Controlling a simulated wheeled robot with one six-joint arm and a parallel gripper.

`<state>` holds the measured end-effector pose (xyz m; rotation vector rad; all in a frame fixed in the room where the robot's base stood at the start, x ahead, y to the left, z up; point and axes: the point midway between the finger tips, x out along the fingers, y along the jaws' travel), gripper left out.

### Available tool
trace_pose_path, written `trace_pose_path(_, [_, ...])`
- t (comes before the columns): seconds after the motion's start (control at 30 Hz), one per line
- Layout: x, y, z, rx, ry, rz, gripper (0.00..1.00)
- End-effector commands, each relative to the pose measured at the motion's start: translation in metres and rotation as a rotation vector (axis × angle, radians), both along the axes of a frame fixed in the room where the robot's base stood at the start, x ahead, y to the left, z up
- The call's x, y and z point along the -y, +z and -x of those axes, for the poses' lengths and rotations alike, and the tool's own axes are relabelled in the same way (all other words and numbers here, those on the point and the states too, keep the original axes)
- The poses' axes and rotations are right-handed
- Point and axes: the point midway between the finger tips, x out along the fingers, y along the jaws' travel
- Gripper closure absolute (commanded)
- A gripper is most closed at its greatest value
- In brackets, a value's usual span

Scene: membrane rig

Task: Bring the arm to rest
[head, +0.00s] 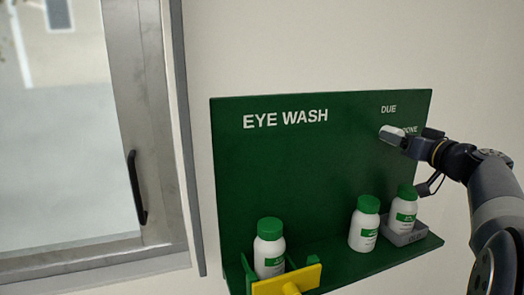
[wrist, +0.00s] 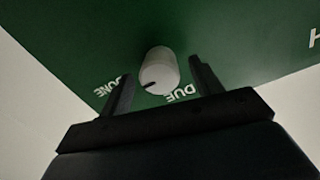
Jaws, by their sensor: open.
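My gripper (wrist: 163,71) is open in the wrist view, with one dark finger on each side of a white round knob (wrist: 159,68) on the green board. I cannot tell whether either finger touches it. A dark mark on the knob's face points to the lower left, on the side of the word DONE; DUE is on the other side. In the head view the knob (head: 391,134) shows at the board's upper right, with my arm reaching in from the right edge. The fingers are too small there to make out clearly.
The green EYE WASH board (head: 290,165) has a shelf below. White bottles with green caps stand on it at left (head: 269,250), middle (head: 364,225) and right, the last in a grey tray (head: 404,238). A yellow piece (head: 287,281) is in front of the left bottle. A window is at left.

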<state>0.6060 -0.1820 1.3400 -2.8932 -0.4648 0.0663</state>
Motion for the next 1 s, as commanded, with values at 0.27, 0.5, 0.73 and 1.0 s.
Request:
trace_pose_path(0.27, [0.0, 0.003, 0.0, 0.055, 0.0, 0.151, 0.39])
trace_pose_path(0.5, [0.0, 0.003, 0.0, 0.1, 0.001, 0.277, 0.39])
trace_pose_path(0.73, [0.004, -0.003, 0.01, 0.13, -0.003, 0.354, 0.39])
trace_pose_path(1.0, [0.009, -0.001, 0.027, 0.129, 0.0, 0.352, 0.39])
